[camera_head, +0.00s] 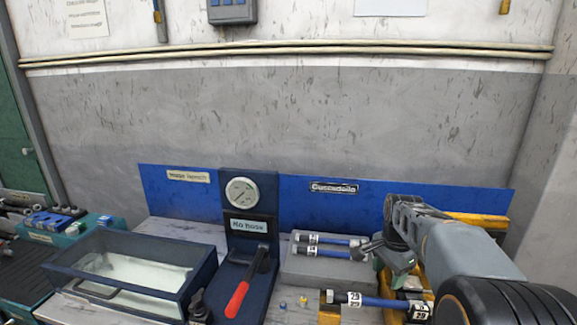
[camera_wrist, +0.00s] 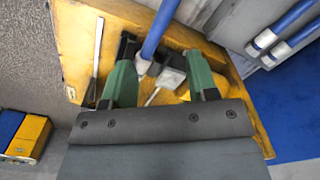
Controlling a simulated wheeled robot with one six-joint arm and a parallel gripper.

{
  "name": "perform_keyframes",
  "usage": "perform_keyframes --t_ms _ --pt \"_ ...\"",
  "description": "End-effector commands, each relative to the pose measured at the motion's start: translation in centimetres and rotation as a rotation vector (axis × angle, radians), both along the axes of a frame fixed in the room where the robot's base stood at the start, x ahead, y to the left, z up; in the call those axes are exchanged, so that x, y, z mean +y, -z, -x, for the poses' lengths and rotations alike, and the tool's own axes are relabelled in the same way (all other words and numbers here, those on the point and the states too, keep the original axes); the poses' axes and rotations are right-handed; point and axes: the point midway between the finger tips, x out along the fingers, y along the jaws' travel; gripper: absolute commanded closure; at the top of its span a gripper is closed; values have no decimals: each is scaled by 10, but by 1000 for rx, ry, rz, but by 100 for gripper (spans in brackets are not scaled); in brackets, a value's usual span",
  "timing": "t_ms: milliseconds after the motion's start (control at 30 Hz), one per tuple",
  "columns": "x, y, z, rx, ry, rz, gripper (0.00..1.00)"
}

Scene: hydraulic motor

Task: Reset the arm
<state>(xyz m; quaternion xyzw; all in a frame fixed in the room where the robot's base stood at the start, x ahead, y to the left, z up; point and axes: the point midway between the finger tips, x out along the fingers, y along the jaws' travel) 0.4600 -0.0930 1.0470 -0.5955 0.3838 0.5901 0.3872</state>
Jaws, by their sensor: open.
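My arm (camera_head: 455,245) reaches in from the right in the head view, over the right part of the bench. In the wrist view, my gripper (camera_wrist: 162,70) has its two green fingers spread apart. A blue hose (camera_wrist: 160,28) with a metal end runs down between or just beyond the fingertips; I cannot tell whether they touch it. Below is a yellow-orange tray (camera_wrist: 82,45). The head view shows a labelled blue hose (camera_head: 380,301) at the front of the bench, partly beside my arm. The fingers are hard to make out there.
Two labelled hoses (camera_head: 322,252) lie on a grey block (camera_head: 300,272). Left of it stand a gauge panel (camera_head: 242,190) with a red-handled lever (camera_head: 237,299) and an open blue-framed basin (camera_head: 70,262). A blue backboard (camera_head: 290,205) rises behind. The air above the bench's left side is clear.

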Motion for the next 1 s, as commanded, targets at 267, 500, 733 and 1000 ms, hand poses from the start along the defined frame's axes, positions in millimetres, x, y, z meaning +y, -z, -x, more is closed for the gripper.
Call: perform_keyframes --t_ms 267,500,733,1000 --pt "54 23 91 -133 -877 88 47" --pt "83 33 148 -217 -1117 151 47" --pt "94 21 157 -274 -1148 183 47" --pt "95 20 156 -278 -1152 183 47"
